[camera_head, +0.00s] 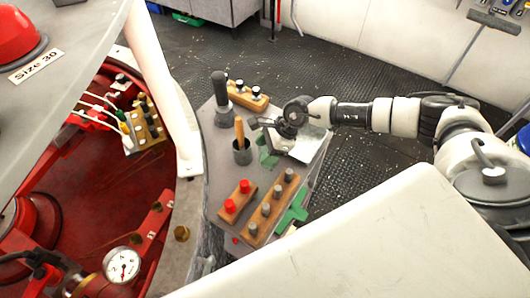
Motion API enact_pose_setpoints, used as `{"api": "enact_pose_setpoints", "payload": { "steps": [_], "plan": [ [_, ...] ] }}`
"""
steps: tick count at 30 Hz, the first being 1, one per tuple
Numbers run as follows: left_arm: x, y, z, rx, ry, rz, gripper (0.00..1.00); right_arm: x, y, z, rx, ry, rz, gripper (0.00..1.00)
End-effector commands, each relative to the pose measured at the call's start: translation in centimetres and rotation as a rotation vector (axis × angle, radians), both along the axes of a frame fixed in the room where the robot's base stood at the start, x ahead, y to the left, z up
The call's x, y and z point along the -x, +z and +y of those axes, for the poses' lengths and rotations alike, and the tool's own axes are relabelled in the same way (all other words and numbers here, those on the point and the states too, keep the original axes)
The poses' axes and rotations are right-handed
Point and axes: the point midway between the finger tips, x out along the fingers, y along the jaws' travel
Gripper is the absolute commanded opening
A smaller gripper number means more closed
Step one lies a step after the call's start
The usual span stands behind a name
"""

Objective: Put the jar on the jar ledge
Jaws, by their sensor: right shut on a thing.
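A small dark grey jar (242,153) stands upright on the grey worktop, with a wooden handle (239,130) sticking up out of it. My right gripper (258,122) reaches in from the right over the worktop. It is shut, with its fingertips close beside the wooden handle and jar. The exact contact is too small to make out. My left gripper is out of view. I cannot tell which surface is the jar ledge.
The grey worktop (220,165) also holds a black-handled tool (219,88), a wooden block with dark knobs (247,95), a block with red knobs (237,200), a block with grey pegs (270,209) and green pieces (293,211). A red machine with a gauge (121,264) is at left.

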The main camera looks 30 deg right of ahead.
Motion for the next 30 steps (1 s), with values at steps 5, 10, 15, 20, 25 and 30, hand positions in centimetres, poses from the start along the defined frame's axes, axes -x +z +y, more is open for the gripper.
{"api": "enact_pose_setpoints", "payload": {
  "steps": [5, 10, 15, 20, 25, 30],
  "plan": [
    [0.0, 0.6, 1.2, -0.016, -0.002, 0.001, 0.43, 0.1, -2.5, 0.1, -0.001, -0.001, 0.003, 0.35],
    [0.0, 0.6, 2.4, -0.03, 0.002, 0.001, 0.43, 0.0, -3.2, 0.0, 0.001, 0.0, 0.0, 0.35],
    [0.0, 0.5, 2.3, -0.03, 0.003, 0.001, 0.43, 0.0, -3.2, 0.0, 0.0, 0.001, 0.001, 0.35],
    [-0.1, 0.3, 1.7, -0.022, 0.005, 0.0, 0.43, 0.1, -3.5, 0.0, 0.001, 0.001, 0.001, 0.68],
    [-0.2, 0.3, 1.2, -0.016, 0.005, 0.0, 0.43, 0.1, -3.4, 0.0, 0.001, 0.001, 0.001, 0.71],
    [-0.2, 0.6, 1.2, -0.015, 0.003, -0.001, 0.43, 0.0, -3.1, 0.0, 0.001, 0.001, 0.001, 0.71]
  ]
}}
